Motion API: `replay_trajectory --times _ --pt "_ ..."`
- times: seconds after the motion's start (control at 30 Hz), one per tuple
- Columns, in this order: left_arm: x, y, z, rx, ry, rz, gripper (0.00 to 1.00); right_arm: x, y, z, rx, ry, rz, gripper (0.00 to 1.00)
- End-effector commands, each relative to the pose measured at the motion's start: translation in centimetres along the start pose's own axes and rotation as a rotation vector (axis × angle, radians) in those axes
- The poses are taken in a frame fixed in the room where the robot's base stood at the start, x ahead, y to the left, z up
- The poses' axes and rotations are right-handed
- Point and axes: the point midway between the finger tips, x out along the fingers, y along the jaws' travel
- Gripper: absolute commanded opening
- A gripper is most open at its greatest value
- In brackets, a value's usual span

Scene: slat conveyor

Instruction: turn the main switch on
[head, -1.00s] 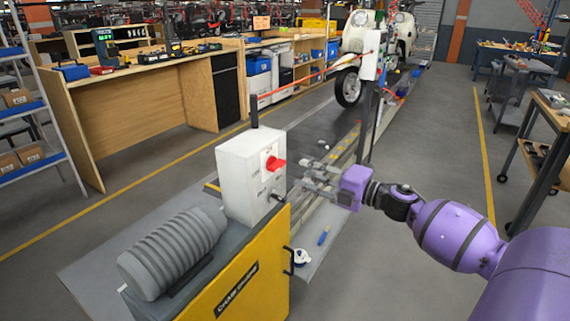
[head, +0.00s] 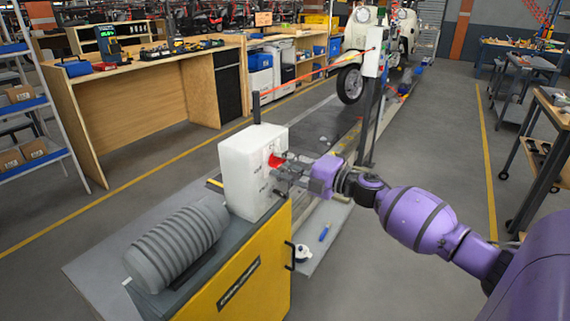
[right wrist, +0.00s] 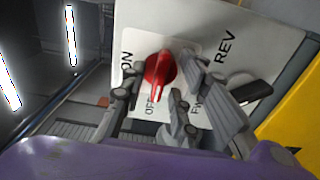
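The main switch is a red rotary knob (head: 274,160) on the side face of a white control box (head: 247,172). In the right wrist view the red knob (right wrist: 158,72) has its handle pointing down toward the OFF label, with ON to its left. My right gripper (head: 284,169) is at the box face, partly covering the knob in the head view. In the right wrist view its fingers (right wrist: 157,88) are open, one on each side of the knob. Whether they touch it I cannot tell. My left gripper is not in view.
A black lever (right wrist: 250,91) sits beside the FWD and REV labels. The box stands on a yellow cabinet (head: 240,275) beside a grey ribbed motor (head: 178,242). The conveyor with a scooter (head: 352,80) runs behind.

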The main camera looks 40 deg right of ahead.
Motion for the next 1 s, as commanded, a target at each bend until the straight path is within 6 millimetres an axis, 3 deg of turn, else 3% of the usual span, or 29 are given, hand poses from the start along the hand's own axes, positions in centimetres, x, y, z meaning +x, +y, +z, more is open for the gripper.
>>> replay_trajectory --times 0.03,0.2,0.67,1.0 --pt "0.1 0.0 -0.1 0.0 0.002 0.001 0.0 0.0 0.0 0.0 0.0 0.0 0.0 0.21" --pt "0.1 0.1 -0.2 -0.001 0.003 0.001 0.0 0.0 0.0 0.0 0.001 0.0 0.0 0.0" --pt "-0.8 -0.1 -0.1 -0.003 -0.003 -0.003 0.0 0.0 0.2 -0.1 0.056 0.001 0.001 0.0" --pt "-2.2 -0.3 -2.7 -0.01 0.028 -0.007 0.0 0.0 0.6 0.0 0.3 0.001 0.004 0.0"
